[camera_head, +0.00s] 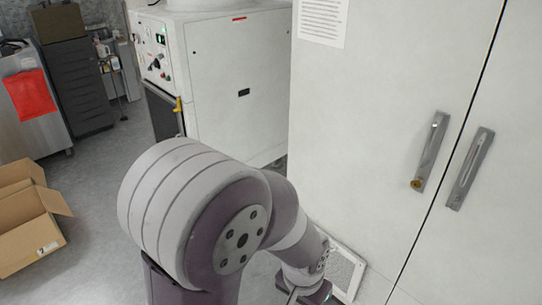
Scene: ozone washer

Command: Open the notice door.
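The notice door is the white left door (370,120) of a tall cabinet, with a printed paper notice (322,20) at its top. It looks shut, with a thin dark seam along its right edge. Its grey upright handle (430,152) sits near that seam and has a brass-coloured piece at its lower end. My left arm rises from the bottom and bends down to the right. Only part of my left gripper (308,294) shows at the bottom edge, below and left of the handle and apart from it. Its fingers are cut off. My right gripper is out of view.
The neighbouring right door has a similar handle (470,168). A white machine (240,85) stands behind at left. An open cardboard box (28,220) lies on the grey floor at far left.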

